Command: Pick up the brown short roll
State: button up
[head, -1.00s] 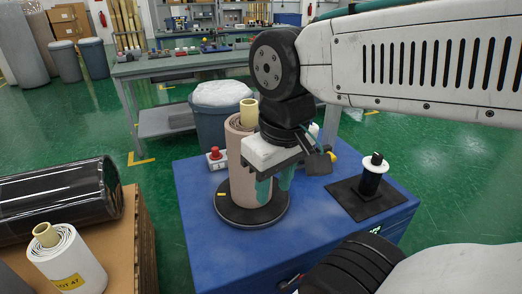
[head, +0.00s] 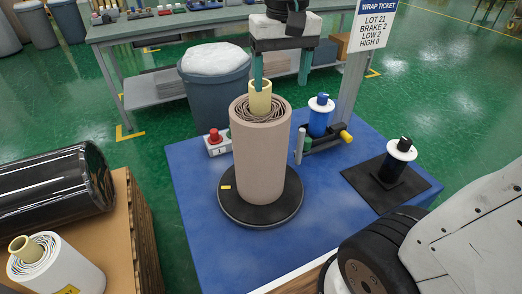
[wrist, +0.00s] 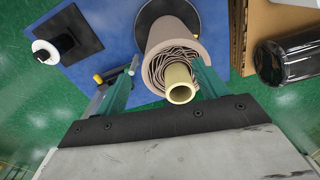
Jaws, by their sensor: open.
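The brown short roll (head: 261,155) stands upright on a round black turntable (head: 232,207) on the blue table. A pale yellow core sticks out of its top. My gripper (head: 281,82) is open above the roll, its teal fingers pointing down. In the head view one finger overlaps the core and the other hangs to the right. In the wrist view the brown roll (wrist: 172,35) and its core show between the open fingers of my gripper (wrist: 160,88), nearer the right finger. I cannot tell whether that finger touches the core.
A blue film spool (head: 320,118) on a holder stands right of the roll. A black-and-white spool (head: 393,160) sits on a dark plate farther right. A red button box (head: 216,144) is at left. A white roll (head: 62,268) and a black wrapped roll (head: 50,190) are on a carton.

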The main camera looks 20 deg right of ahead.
aim_at(260, 122)
jog(key=w+a, duration=0.1)
jog(key=w, duration=0.5)
notch_tip(260, 122, down, 8)
jog(key=w, duration=0.1)
jog(key=shift+a+r+m, duration=0.15)
jog(key=shift+r+m, duration=0.05)
jog(key=shift+m, duration=0.1)
jog(key=c, duration=1.5)
grip_shut()
jog(key=shift+r, duration=0.2)
